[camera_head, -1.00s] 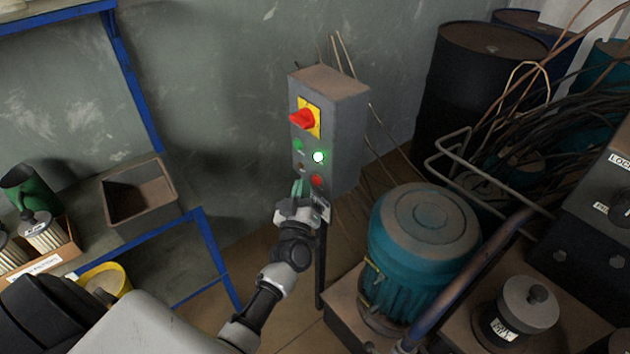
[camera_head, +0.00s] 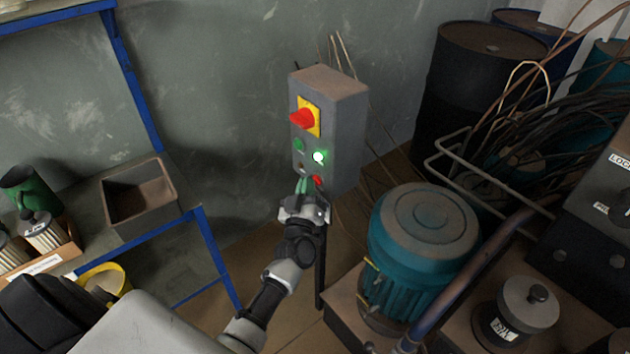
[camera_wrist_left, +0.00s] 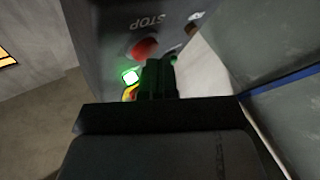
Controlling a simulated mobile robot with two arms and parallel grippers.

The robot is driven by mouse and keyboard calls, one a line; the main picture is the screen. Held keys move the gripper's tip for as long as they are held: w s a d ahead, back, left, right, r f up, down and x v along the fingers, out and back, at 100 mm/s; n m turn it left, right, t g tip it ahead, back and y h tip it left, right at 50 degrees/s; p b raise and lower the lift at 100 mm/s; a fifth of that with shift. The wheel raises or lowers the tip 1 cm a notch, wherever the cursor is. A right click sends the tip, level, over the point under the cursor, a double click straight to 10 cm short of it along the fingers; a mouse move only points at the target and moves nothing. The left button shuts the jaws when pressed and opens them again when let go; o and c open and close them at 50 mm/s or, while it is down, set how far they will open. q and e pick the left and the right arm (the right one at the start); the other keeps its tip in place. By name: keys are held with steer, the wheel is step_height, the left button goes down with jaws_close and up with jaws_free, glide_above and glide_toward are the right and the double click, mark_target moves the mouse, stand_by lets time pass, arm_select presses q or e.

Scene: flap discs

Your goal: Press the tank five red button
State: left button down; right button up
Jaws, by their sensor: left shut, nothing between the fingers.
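A grey control box (camera_head: 335,130) stands on a post in the middle of the head view. In the left wrist view the red button (camera_wrist_left: 143,48) shows under the word STOP, just beyond my dark fingers (camera_wrist_left: 157,78). I cannot tell whether they touch. My right gripper is not seen.
A teal motor (camera_head: 420,235) stands right of the box, with a bent metal rail and cables behind it. A blue-framed bench with a grey bin (camera_head: 140,196) is on the left. Dark drums (camera_head: 480,85) stand at the back right.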

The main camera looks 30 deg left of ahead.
arm_select(q)
steer(key=shift+w+d, duration=0.1)
steer(key=shift+w, duration=0.15)
steer(key=shift+s, duration=0.1)
stand_by(0.5)
steer(key=shift+s+a+p, duration=0.3)
steer(key=shift+s+p, duration=0.05)
steer(key=shift+s, duration=0.4)
steer(key=s, duration=0.1)
steer(key=s+a+p, duration=0.1)
steer(key=s, duration=0.1)
steer(key=s+a, duration=0.1)
steer(key=shift+s+p, duration=0.3)
steer(key=shift+p, duration=0.1)
steer(key=shift+f, duration=0.1)
stand_by(0.4)
